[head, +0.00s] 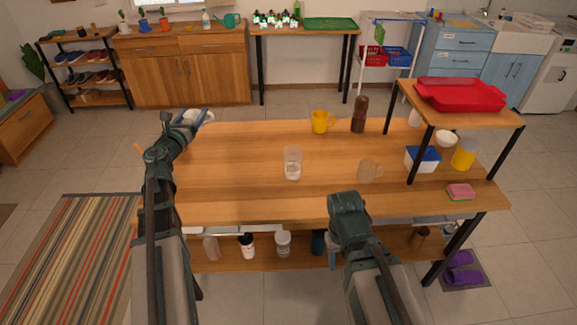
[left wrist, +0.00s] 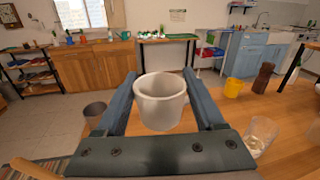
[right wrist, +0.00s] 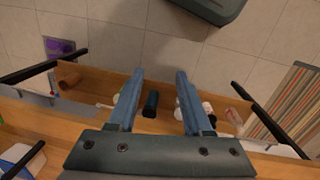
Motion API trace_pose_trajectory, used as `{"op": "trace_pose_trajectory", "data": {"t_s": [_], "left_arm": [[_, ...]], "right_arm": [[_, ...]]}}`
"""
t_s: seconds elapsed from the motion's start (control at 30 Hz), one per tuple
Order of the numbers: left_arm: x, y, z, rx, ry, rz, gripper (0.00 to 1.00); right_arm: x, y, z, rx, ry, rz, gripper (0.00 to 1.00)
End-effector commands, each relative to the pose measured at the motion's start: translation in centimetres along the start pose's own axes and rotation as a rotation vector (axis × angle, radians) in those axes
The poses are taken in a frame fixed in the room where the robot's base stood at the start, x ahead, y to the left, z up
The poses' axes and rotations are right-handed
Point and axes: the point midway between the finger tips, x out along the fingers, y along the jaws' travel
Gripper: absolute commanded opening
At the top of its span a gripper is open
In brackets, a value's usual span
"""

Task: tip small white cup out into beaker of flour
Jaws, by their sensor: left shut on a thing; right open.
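The small white cup (left wrist: 160,103) is between the fingers of my left gripper (left wrist: 160,82) in the left wrist view, mouth upward. In the head view, the cup (head: 193,116) and my left gripper (head: 204,117) are at the table's far left edge. The clear beaker (head: 292,168) stands upright mid-table with white contents low inside, right of and apart from the cup. It also shows at the right of the left wrist view (left wrist: 261,138). My right gripper (right wrist: 158,80) is open and empty, pointing down before the table's front edge.
A raised shelf with a red tray (head: 460,95) covers the right end. Several jars stand on the lower shelf.

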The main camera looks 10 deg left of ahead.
Motion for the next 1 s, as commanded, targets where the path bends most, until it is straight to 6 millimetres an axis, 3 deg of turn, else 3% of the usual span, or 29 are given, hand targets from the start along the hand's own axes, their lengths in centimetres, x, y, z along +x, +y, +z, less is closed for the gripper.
{"op": "trace_pose_trajectory", "data": {"t_s": [0.03,0.4,0.6,0.77,0.8,0.9,1.0], "left_arm": [[0.0,0.2,-2.6,0.000,0.000,0.000,0.04],[0.0,0.9,-11.8,0.000,0.000,0.000,0.04],[0.0,1.2,-15.6,0.000,0.000,0.000,0.04],[0.0,1.3,-17.1,0.000,0.000,0.000,0.04],[0.0,1.3,-17.3,0.000,0.000,0.000,0.04],[0.3,1.0,-17.4,0.000,0.000,-0.007,0.04],[1.5,-0.6,-17.2,0.000,0.003,-0.038,0.04]], "right_arm": [[2.6,-0.2,-0.1,0.000,0.000,0.000,0.50],[11.7,-1.1,-0.7,-0.002,0.000,0.000,0.50],[15.5,-1.5,-0.9,-0.003,0.000,0.001,0.50],[17.1,-1.6,-1.0,-0.004,0.000,0.001,0.50],[17.2,-1.6,-1.0,-0.004,0.000,0.001,0.52],[17.3,-1.6,-1.0,-0.004,0.000,0.001,0.70],[17.0,-1.6,-1.0,-0.004,0.000,0.001,0.88]]}}
